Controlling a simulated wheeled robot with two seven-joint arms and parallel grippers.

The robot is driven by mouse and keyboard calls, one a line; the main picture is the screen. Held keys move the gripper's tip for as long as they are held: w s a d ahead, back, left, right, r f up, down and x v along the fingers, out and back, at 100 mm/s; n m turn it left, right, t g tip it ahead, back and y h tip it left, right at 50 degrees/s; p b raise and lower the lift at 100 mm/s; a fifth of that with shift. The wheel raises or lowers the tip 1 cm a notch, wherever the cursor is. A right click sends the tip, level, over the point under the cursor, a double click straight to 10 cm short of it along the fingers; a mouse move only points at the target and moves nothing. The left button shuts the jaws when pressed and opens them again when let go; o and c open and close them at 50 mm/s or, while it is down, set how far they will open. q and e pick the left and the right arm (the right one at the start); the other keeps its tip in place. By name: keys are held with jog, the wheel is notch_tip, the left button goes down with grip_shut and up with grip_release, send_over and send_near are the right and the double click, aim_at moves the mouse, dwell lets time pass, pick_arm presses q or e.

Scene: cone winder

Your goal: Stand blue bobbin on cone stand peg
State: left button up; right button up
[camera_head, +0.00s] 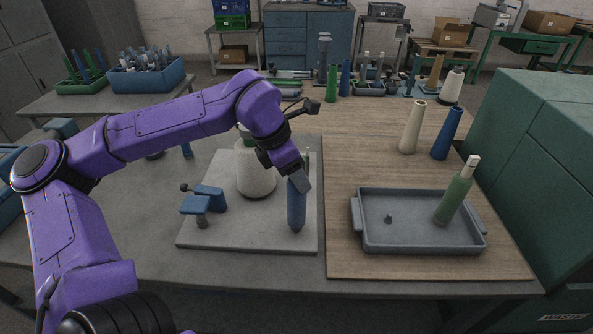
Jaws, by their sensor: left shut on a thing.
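My left gripper (299,180) reaches over the pale grey plate (225,235) and is shut on the upper part of the blue bobbin (296,208). The bobbin is upright, near the plate's right edge; I cannot tell whether its lower end touches the plate. The grey tray (425,246) to the right has a short, bare dark peg (388,218) on its floor. A green bobbin with a pale tip (455,196) leans to the right in the tray's right part. My right gripper is not in view.
A white yarn cone (255,172) stands on the plate behind my gripper, with a blue clamp-like part (204,200) left of it. A cream cone (411,128) and another blue cone (447,133) stand behind the tray. The wooden board (350,262) is clear around the tray.

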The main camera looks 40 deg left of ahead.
pick_arm(q)
jog(key=shift+f, duration=0.55)
dwell(0.6)
dwell(0.7)
dwell(0.3)
jog(key=o, duration=1.4)
